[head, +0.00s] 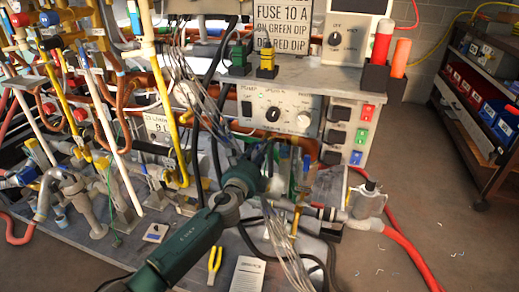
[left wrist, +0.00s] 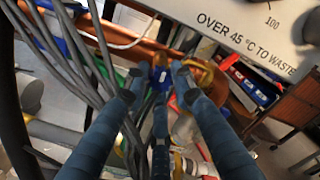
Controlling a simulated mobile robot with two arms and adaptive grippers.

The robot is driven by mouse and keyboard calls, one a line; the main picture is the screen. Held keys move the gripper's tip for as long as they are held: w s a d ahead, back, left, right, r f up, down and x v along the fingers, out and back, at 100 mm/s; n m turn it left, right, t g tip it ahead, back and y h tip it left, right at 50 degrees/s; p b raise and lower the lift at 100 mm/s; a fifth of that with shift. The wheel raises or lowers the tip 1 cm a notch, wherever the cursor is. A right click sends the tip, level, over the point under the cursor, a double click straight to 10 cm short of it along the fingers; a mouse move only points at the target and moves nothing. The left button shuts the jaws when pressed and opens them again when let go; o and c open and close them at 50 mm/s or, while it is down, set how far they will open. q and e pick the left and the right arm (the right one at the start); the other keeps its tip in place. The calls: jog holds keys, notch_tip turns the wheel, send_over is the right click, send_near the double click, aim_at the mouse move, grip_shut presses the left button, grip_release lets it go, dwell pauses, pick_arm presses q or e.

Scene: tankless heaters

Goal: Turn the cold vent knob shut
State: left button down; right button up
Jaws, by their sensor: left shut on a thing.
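A small blue knob (left wrist: 160,75) with a pale mark shows between my fingertips in the left wrist view; I take it to be the cold vent knob. My left gripper (left wrist: 159,84) has its dark fingers closed in around this knob, one on each side and one below. In the head view, my left gripper (head: 285,155) reaches in front of the grey control box, above a brass-coloured stem (head: 294,218). The fingers and cables there hide most of the knob, and its turn angle cannot be read. My right gripper is in neither view.
The grey control box (head: 262,112) stands just behind my left gripper. Loose grey cables (left wrist: 92,75) run close beside the fingers. Yellow pliers (head: 214,262) and a white card (head: 248,272) lie on the board. A red hose (head: 408,252) runs off right; the floor there is mostly clear.

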pick_arm(q)
jog(key=shift+a+f, duration=0.1)
jog(key=shift+a, duration=0.1)
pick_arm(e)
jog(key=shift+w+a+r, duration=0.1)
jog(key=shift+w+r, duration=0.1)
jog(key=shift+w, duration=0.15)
pick_arm(q)
jog(key=c, duration=1.5)
grip_release()
jog(key=shift+o, duration=0.2)
jog(key=v, duration=1.2)
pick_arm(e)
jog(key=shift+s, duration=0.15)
